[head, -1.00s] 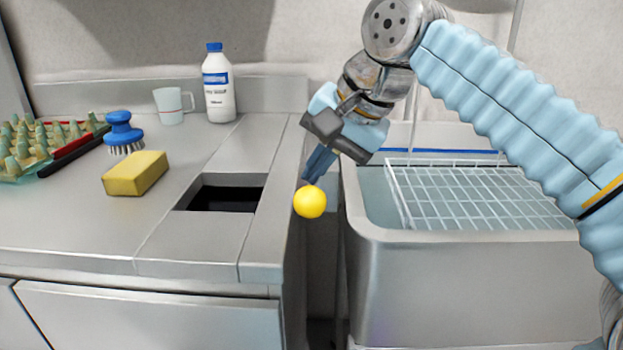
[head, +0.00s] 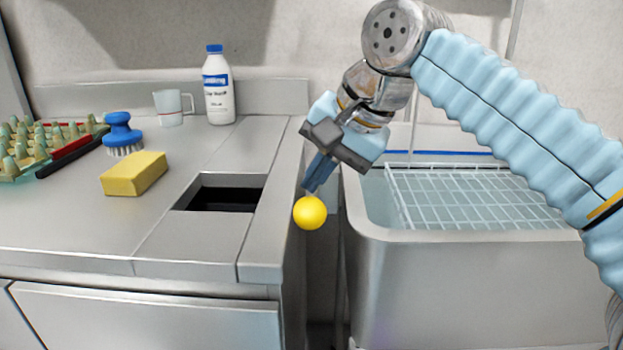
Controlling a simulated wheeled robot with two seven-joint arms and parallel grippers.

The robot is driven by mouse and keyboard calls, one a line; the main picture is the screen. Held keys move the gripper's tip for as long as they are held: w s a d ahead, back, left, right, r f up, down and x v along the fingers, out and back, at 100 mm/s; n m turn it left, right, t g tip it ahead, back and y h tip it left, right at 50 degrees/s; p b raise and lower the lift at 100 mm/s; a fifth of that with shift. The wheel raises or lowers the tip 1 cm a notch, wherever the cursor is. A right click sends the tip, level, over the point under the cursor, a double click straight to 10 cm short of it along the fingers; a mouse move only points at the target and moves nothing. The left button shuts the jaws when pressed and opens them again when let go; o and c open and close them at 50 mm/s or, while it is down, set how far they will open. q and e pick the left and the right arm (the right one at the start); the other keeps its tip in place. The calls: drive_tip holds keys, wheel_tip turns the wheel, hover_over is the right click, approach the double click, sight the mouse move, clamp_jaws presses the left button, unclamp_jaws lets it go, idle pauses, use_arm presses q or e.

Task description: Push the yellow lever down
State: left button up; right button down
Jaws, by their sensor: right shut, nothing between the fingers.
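The yellow lever knob (head: 310,213) is a round ball in the gap between the steel counter and the sink unit. Its shaft is hard to make out. My right gripper (head: 311,187) points down with its fingers shut and empty. The fingertips are directly above the knob, touching it or very close; I cannot tell which. My left gripper is not in view.
The steel counter (head: 80,220) has a dark rectangular opening. A yellow sponge (head: 134,174), blue brush (head: 122,130), white bottle (head: 218,95), cup (head: 170,107) and egg tray (head: 30,150) stand on it. The sink (head: 460,237) with a wire rack (head: 450,195) is at right.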

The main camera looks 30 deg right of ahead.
sight(315, 206)
drive_tip(key=shift+s+a+f+b, duration=0.2)
drive_tip(key=shift+s+f+b, duration=0.05)
drive_tip(key=shift+f+b, duration=0.4)
drive_tip(key=shift+s+a+f+b, duration=0.15)
drive_tip(key=shift+s+f+b, duration=0.1)
drive_tip(key=shift+f+b, duration=0.45)
drive_tip(key=shift+s+a+f+b, duration=0.25)
drive_tip(key=shift+f+b, duration=0.25)
drive_tip(key=shift+f, duration=0.3)
idle(1.7)
drive_tip(key=shift+d+r, duration=0.1)
drive_tip(key=r+p, duration=0.1)
drive_tip(key=p, duration=0.1)
drive_tip(key=w+d+r+p, duration=0.1)
drive_tip(key=r+p, duration=0.1)
drive_tip(key=w+r+p, duration=0.1)
drive_tip(key=r+p, duration=0.1)
drive_tip(key=shift+d+r, duration=0.15)
drive_tip(key=shift+w+d+r+p, duration=0.15)
drive_tip(key=shift+w+r+p, duration=0.05)
drive_tip(key=shift+r+p, duration=0.5)
drive_tip(key=shift+w+d+r+p, duration=0.15)
drive_tip(key=shift+r+p, duration=0.4)
drive_tip(key=shift+p, duration=0.1)
